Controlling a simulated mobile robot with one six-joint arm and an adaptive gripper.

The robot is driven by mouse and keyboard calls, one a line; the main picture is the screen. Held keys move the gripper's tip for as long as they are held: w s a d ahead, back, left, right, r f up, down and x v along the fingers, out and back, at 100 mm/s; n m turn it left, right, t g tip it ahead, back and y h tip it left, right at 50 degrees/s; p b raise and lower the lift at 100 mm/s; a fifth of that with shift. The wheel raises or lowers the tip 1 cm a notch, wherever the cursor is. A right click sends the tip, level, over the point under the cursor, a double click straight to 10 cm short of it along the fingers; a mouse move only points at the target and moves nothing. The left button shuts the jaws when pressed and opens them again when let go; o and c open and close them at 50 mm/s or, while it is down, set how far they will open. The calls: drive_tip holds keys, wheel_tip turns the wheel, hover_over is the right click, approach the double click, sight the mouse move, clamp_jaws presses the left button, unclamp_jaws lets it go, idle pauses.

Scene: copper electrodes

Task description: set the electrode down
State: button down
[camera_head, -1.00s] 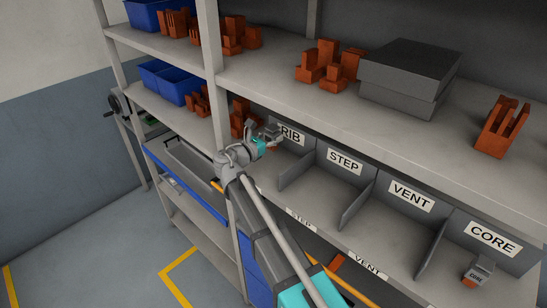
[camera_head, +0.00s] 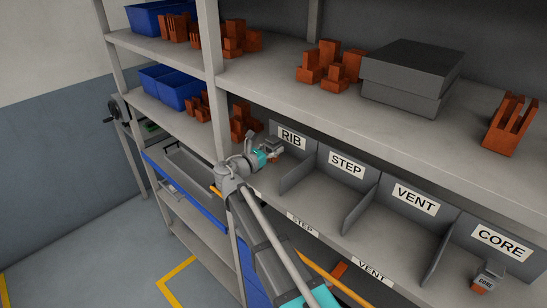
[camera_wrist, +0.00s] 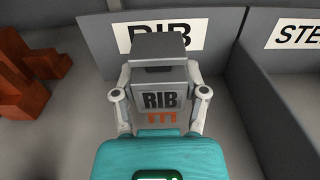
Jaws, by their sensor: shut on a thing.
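My gripper (camera_wrist: 160,100) is shut on an electrode (camera_wrist: 167,47) with a grey block-shaped holder. In the wrist view the electrode is in front of the compartment wall with the RIB label (camera_wrist: 183,36). In the head view my gripper (camera_head: 270,150) is at the RIB compartment (camera_head: 292,138), at the left end of the labelled row.
STEP (camera_head: 346,164), VENT (camera_head: 415,200) and CORE (camera_head: 500,243) compartments lie to the right, split by grey dividers (camera_head: 360,208). A CORE electrode (camera_head: 487,277) stands in its compartment. Copper pieces (camera_wrist: 32,75) sit left of RIB. The upper shelf (camera_head: 400,125) overhangs the row.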

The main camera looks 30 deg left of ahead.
drive_tip(key=shift+f+b, duration=1.25)
drive_tip(key=shift+f, duration=0.25)
drive_tip(key=shift+f, duration=0.1)
drive_tip(key=shift+c, duration=0.6)
unclamp_jaws()
drive_tip(key=shift+s, duration=0.15)
drive_tip(key=v, duration=1.1)
drive_tip(key=shift+s+a, duration=0.2)
drive_tip(key=shift+s, duration=0.15)
